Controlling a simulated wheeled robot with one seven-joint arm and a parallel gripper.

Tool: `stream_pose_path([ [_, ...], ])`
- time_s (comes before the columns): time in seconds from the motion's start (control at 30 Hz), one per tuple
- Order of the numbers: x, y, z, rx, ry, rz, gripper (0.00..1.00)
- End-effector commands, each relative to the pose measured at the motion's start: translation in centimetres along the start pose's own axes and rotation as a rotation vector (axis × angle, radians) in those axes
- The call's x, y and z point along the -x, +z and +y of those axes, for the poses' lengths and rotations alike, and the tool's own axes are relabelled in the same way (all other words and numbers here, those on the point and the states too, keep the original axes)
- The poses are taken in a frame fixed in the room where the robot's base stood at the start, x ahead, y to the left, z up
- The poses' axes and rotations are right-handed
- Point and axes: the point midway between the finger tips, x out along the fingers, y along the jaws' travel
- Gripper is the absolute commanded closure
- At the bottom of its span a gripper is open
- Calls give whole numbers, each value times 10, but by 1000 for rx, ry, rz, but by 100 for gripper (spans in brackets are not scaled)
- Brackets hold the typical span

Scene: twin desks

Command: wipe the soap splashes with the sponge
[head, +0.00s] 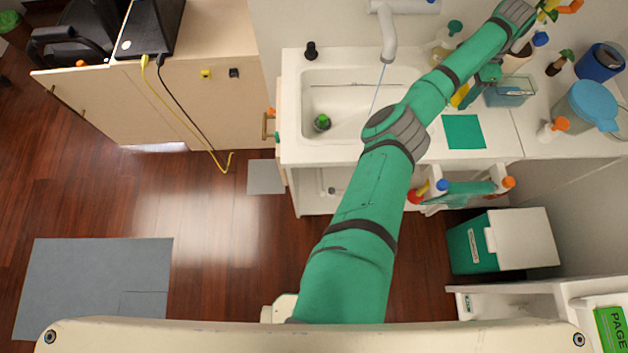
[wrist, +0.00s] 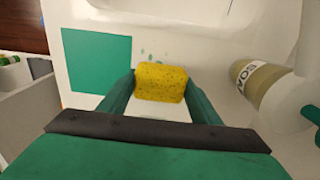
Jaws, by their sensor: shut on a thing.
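My gripper (wrist: 160,92) is shut on the yellow sponge (wrist: 161,78), with one green finger on each side of it. In the head view the sponge (head: 459,96) shows only partly beside my arm, over the counter right of the sink. A few small teal soap splashes (wrist: 148,56) show on the white counter just past the sponge in the wrist view. They are close to the sponge, and some may be hidden under it. I cannot tell whether the sponge touches the counter. My arm hides the splashes in the head view.
A green square (head: 464,131) lies flat on the counter near its front edge. The white sink (head: 340,120) is to the left. A soap bottle (wrist: 262,84) is right of my gripper in the wrist view. A clear container (head: 510,92) and a blue-lidded jug (head: 588,108) stand farther right.

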Motion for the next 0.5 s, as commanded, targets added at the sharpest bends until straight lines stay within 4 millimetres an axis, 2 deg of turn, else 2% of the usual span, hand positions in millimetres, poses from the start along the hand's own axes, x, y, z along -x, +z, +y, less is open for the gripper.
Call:
stream_pose_path([
  [0.5, -6, 0, 0, 0, 0, 0, 85],
])
